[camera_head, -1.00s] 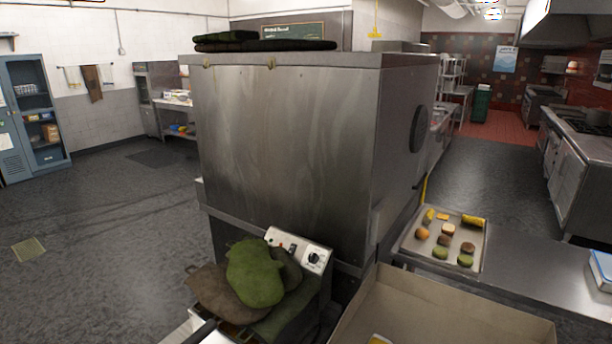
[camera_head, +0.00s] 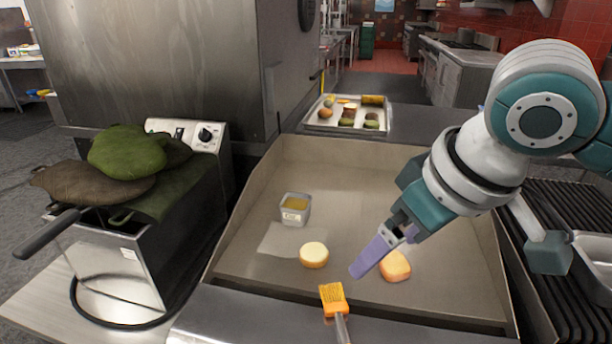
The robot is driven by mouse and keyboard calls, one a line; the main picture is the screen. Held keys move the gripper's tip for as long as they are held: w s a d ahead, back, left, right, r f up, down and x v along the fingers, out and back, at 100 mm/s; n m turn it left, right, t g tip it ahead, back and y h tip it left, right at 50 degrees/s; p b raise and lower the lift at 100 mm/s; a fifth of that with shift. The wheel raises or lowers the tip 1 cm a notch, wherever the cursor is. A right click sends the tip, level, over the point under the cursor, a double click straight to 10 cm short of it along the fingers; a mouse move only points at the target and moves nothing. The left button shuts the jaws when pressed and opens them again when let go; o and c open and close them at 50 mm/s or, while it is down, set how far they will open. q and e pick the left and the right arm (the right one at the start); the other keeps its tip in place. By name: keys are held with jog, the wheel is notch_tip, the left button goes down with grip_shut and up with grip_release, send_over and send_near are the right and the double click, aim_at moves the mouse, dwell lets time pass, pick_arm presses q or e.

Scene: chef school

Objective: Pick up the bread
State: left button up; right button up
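A round, pale yellow bread piece (camera_head: 313,254) lies on the flat griddle (camera_head: 255,268). A second, more orange bread piece (camera_head: 396,266) lies to its right. My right gripper (camera_head: 362,270) reaches in from the right, with its purple fingers pointing down and left. The fingers are seen from the side, between the two pieces and closest to the orange one, partly overlapping its left edge in the picture. I cannot tell whether they touch it or how far apart they are. My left gripper is not in view.
A small tub of yellow spread (camera_head: 295,208) stands on the griddle. Raised griddle walls surround the back and sides. A fryer with dark green cloths (camera_head: 128,152) is at left, a food tray (camera_head: 322,127) behind.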

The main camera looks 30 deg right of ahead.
jog(key=w+d+f+m+h+b, duration=0.1)
jog(key=w+d+f+b, duration=0.1)
jog(key=d+f+b, duration=0.25)
jog(key=w+d+f+m+b, duration=0.1)
jog(key=w+d+f+b, duration=0.2)
jog(key=f+b, duration=0.25)
jog(key=m+t+h+b, duration=0.1)
jog(key=m+b, duration=0.2)
jog(key=b, duration=0.5)
send_near(395, 263)
jog(key=w+f, duration=0.1)
jog(key=w+f+b, duration=0.1)
jog(key=shift+w+d+f, duration=0.2)
jog(key=shift+f, duration=0.05)
jog(key=x, duration=0.2)
jog(key=s+b+x, duration=0.1)
jog(key=x, duration=0.1)
jog(key=shift+w+f+b, duration=0.2)
jog(key=shift+f+b, duration=0.1)
jog(key=shift+f, duration=0.2)
jog(key=shift+w+d+f, duration=0.15)
jog(key=shift+w+f, duration=0.1)
jog(key=shift+f, duration=0.05)
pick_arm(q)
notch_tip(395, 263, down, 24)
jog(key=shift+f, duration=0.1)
